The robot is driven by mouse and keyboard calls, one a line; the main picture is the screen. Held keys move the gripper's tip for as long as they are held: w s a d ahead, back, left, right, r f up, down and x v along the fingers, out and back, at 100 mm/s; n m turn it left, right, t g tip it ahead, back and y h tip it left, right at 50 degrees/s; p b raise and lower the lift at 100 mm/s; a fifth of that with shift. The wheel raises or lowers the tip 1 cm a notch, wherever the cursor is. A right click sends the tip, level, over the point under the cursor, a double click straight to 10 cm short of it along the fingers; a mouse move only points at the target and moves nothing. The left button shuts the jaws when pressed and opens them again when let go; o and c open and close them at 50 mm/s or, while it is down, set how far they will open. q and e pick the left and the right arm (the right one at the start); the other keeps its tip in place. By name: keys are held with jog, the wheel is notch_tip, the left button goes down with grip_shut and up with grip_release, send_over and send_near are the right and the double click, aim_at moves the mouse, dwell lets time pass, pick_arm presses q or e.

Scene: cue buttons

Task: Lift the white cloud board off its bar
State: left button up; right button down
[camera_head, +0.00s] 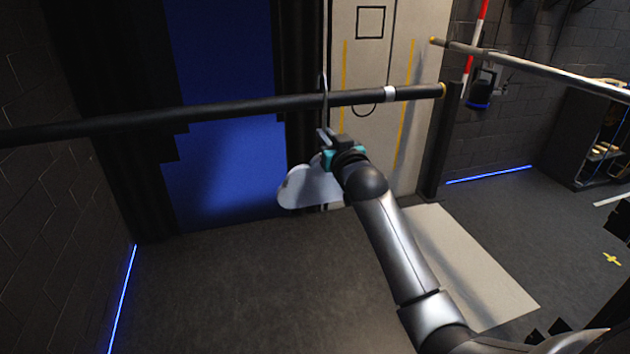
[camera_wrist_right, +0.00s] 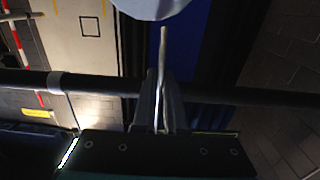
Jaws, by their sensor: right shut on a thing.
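The white cloud board (camera_head: 308,188) hangs below the dark horizontal bar (camera_head: 230,108), partly hidden behind my right gripper and arm. Its pale edge also shows at the top of the right wrist view (camera_wrist_right: 150,7). A thin metal hanger (camera_head: 325,92) crosses in front of the bar and reaches a little above it. I cannot tell whether the hanger touches the bar. My right gripper (camera_head: 327,138) is just below the bar, shut on the hanger above the board. In the right wrist view the thin rod (camera_wrist_right: 163,50) stands between the fingers (camera_wrist_right: 160,105). My left gripper is not in view.
Another bar (camera_head: 540,68) runs at upper right. A pale door panel (camera_head: 375,60) stands behind. The floor (camera_head: 230,290) below is clear.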

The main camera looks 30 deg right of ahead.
jog(key=p+v, duration=0.5)
jog(key=v, duration=0.5)
jog(key=shift+r+p, duration=0.2)
jog(key=shift+p, duration=0.15)
jog(key=shift+a, duration=0.1)
dwell(0.5)
